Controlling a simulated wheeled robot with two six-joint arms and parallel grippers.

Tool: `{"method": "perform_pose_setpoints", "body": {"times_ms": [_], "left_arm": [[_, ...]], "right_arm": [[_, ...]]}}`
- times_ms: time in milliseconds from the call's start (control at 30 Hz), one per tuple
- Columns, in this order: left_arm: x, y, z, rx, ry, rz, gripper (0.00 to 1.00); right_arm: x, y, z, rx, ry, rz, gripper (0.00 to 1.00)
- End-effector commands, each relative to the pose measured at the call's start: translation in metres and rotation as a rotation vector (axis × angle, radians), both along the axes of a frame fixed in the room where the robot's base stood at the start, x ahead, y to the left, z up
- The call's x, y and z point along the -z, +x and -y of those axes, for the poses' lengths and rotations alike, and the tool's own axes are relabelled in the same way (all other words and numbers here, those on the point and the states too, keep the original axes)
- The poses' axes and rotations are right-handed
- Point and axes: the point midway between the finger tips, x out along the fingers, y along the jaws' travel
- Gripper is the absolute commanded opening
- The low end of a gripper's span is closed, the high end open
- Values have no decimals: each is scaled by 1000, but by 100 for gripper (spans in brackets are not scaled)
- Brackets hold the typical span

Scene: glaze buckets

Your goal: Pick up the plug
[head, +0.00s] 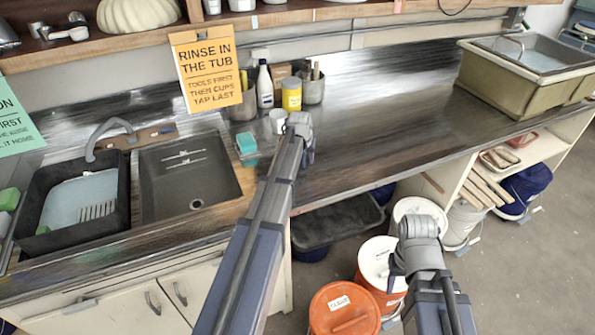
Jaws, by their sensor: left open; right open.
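I cannot make out a plug for certain. My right gripper (408,258) is open in front of the counter, over the floor and buckets.
A dark tub (62,235) with bluish water and a grey faucet (95,140) stand left of the sink. Orange buckets (345,310) are below. The counter's right middle is clear.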

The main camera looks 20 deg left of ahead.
Motion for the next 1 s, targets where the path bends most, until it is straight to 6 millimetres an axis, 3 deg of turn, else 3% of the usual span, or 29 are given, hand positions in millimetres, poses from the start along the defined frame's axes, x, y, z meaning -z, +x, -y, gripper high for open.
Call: {"method": "perform_pose_setpoints", "body": {"times_ms": [233, 667, 1000], "left_arm": [[0, 0, 0, 0, 0, 0, 49], [0, 0, 0, 0, 0, 0, 0], [0, 0, 0, 0, 0, 0, 0]], "right_arm": [[0, 0, 0, 0, 0, 0, 50], [0, 0, 0, 0, 0, 0, 50], [0, 0, 0, 0, 0, 0, 50]]}}
